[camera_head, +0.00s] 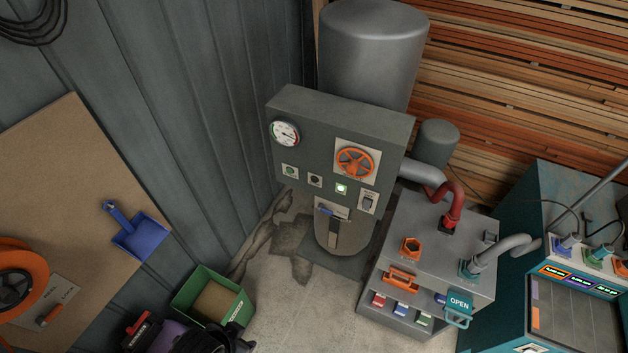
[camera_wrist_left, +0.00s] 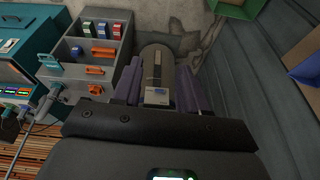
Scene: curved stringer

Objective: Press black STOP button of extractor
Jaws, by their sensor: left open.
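The extractor's grey control box (camera_head: 340,118) stands in front of a tall grey tank in the head view. Its lower front has a green button (camera_head: 290,171), the black STOP button (camera_head: 315,180) to the right of it, a lit green lamp (camera_head: 341,188) and a rocker switch (camera_head: 368,202). No gripper covers these controls in the head view. My left gripper (camera_wrist_left: 157,78) shows in the wrist view, open, its two purple-grey fingers apart. Between them, beyond, shows the extractor's lower cylinder (camera_wrist_left: 156,62). The black button cannot be made out in the wrist view.
A grey cabinet (camera_head: 395,257) with pipes and an OPEN tag stands right of the extractor, beside a teal machine (camera_head: 558,190). A green bin (camera_head: 240,309) stands on the floor at lower left. The floor before the extractor is mostly clear.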

